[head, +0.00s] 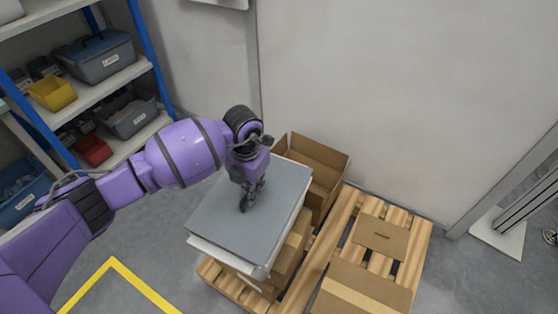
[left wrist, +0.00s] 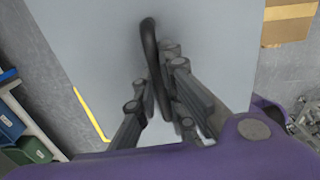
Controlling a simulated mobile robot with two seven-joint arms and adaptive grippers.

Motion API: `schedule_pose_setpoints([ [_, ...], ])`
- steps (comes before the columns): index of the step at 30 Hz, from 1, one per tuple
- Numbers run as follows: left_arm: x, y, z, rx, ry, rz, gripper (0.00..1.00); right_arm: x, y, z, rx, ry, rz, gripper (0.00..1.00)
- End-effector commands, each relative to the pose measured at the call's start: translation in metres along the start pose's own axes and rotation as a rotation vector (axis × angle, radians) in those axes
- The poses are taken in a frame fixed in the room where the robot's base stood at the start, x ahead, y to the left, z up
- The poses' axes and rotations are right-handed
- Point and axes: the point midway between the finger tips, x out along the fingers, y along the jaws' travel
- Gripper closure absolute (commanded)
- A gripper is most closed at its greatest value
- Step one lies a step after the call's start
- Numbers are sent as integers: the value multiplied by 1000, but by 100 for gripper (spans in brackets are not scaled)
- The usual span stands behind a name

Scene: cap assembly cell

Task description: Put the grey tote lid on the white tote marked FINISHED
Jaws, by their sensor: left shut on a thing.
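The grey tote lid (head: 225,218) is a flat panel below my left gripper (head: 246,198) in the head view. The left gripper is shut on the lid's dark looped handle (left wrist: 149,42), which shows in the left wrist view between the fingers. A white tote (head: 222,251) shows as a pale edge under the near and right sides of the lid. The lid covers most of it, with its edges slightly out of line with the tote's rim. I cannot tell whether the lid rests on the rim or hangs just above. No FINISHED marking is readable. My right gripper is not in view.
Cardboard boxes (head: 328,155) stand beside and below the tote on a wooden pallet (head: 337,240). A blue-posted shelf (head: 140,70) with bins is at the left. A wall closes off the back. Yellow tape (head: 135,280) marks the floor at front left.

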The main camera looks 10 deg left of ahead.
Motion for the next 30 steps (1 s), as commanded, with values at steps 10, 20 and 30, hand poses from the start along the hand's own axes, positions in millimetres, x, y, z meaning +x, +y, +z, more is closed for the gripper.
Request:
schedule_pose_setpoints([
  [10,6,0,-1,0,1,0,100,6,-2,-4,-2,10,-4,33],
  [20,13,0,0,-1,1,0,100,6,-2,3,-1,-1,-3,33],
  [30,17,0,0,-1,0,0,81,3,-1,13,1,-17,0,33],
])
